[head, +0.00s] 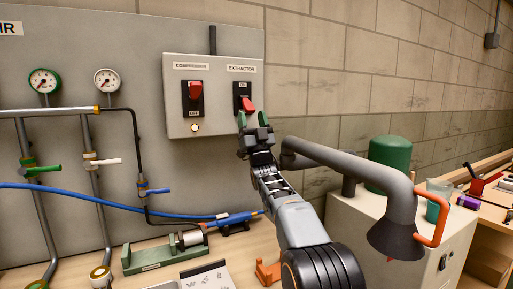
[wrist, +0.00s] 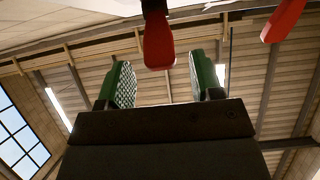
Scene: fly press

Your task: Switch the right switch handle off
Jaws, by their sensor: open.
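The right switch, under the EXTRACTOR label, has a red handle (head: 248,104) that points down. The ON mark shows above it, and its lower end is partly behind my gripper. My gripper (head: 252,120) is open just below and in front of this handle. In the wrist view a red handle (wrist: 158,42), which looks like the same one, hangs between and beyond the green finger pads (wrist: 166,82). I cannot tell whether they touch. The left COMPRESSOR switch has its red handle (head: 195,90) up, with OFF showing below.
The grey switch box (head: 215,72) hangs on a panel; a lamp (head: 194,128) glows under the left switch. A grey extraction pipe (head: 350,163) stands close to the right of my arm. Pipes, gauges and a blue hose (head: 110,203) are at left.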

